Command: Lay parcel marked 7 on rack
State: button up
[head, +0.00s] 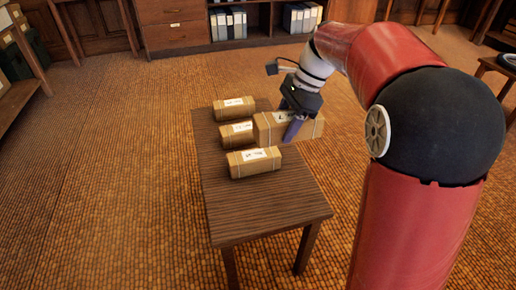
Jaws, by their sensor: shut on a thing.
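My gripper (291,118) is shut on a brown cardboard parcel (308,130) with a white label, over the right side of a dark wooden table (270,204). The held parcel looks raised a little above the table top, though its underside is hard to see. Three other brown parcels with white labels are on the table: one at the back (234,108), one in the middle (236,134) and one at the front (254,163). The label marks are too small to read, so I cannot tell which parcel bears 7. I cannot make out the rack for certain.
The front half of the table is clear. Shelving with binders (229,24) stands against the back wall beside wooden drawers (172,12). Wooden furniture stands at the left edge (18,98), and a small table at the right edge (497,68). Open woven floor surrounds the table.

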notch_tip(320, 180, down, 19)
jog(key=b, duration=0.3)
jog(key=shift+s+f, duration=0.1)
jog(key=shift+f, duration=0.1)
jog(key=shift+f, duration=0.15)
jog(key=o, duration=1.3)
